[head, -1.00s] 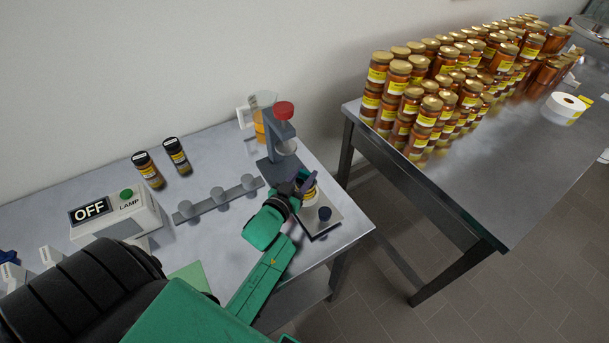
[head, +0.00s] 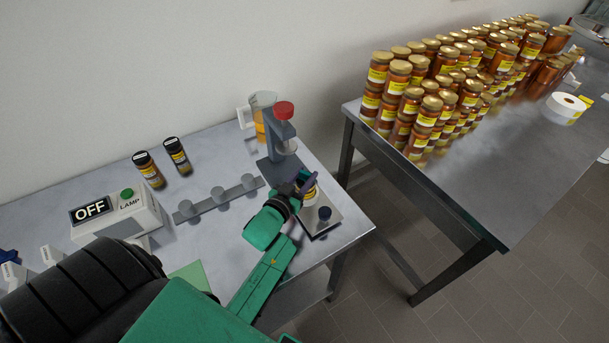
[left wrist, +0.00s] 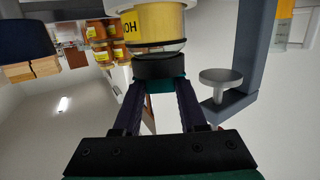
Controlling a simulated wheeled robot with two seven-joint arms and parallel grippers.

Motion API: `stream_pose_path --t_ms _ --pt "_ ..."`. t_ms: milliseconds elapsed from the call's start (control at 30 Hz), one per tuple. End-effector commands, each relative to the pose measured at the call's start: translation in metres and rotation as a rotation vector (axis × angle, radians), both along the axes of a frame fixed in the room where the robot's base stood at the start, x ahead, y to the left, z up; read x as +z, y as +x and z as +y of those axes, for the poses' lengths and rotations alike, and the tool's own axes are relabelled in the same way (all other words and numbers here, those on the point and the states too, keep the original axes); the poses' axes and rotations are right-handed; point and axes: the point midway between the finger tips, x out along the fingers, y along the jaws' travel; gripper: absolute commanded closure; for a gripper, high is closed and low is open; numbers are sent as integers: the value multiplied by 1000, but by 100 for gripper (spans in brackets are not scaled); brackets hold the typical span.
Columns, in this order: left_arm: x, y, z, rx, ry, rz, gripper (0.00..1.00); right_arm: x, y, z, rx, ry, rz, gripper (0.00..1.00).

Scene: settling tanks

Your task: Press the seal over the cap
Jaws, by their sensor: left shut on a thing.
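My left gripper (head: 305,187) reaches the jar's top from the left. Its fingers are shut on a small dark green piece, seemingly the seal (left wrist: 160,85), which sits against the cap. I cannot tell whether it lies fully over the cap. The fingers hide most of the jar in the head view. My right gripper is not in view.
A press stand with a red knob (head: 284,109) stands just behind the jar. A strip with grey discs (head: 217,194), two dark-capped jars (head: 150,172) and a lamp box reading OFF (head: 120,216) are left. Stacked jars fill another table.

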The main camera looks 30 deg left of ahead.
Motion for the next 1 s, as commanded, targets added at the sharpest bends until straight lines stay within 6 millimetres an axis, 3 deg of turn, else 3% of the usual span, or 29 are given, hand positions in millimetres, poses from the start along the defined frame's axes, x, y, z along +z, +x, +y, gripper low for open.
stream_pose_path --t_ms 1000 --pt "0 0 0 1 -2 4 100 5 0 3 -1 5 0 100"
